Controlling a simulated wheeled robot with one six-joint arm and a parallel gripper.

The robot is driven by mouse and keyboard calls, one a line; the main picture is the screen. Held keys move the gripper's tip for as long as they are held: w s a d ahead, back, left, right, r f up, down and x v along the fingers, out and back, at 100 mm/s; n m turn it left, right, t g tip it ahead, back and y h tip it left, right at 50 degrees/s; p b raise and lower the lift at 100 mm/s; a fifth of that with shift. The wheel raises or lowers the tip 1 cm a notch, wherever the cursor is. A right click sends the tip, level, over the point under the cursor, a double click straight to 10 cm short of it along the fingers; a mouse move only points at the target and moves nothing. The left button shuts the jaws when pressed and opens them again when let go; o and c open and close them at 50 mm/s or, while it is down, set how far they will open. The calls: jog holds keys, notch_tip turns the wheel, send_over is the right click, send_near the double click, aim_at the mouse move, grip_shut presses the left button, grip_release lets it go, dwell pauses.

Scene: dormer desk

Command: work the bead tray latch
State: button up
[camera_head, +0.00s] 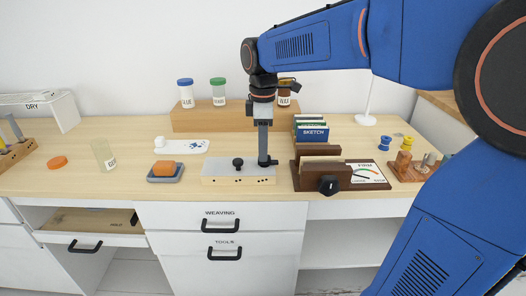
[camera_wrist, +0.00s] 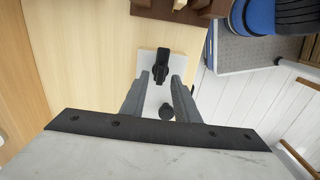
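A low pale wooden block with a grey top plate (camera_head: 218,168) sits at the front of the desk; I cannot read any label naming it the bead tray. A round black knob (camera_head: 238,163) stands on its plate, also seen in the wrist view (camera_wrist: 167,113). A black latch-like handle (camera_wrist: 162,66) is at the plate's far end in the wrist view. My gripper (camera_wrist: 161,78) points down over that end of the plate, its two grey fingers apart with nothing between the tips. The handle appears just beyond the tips; contact is unclear. In the head view my gripper (camera_head: 264,155) partly hides that end.
A brown card box (camera_head: 310,178) with a black knob stands close right of the block, beside a dial board (camera_head: 368,172). A drawer (camera_head: 90,222) is open at lower left.

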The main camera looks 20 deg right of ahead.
jog(key=shift+f, duration=0.7)
jog(key=shift+c, duration=0.7)
grip_shut()
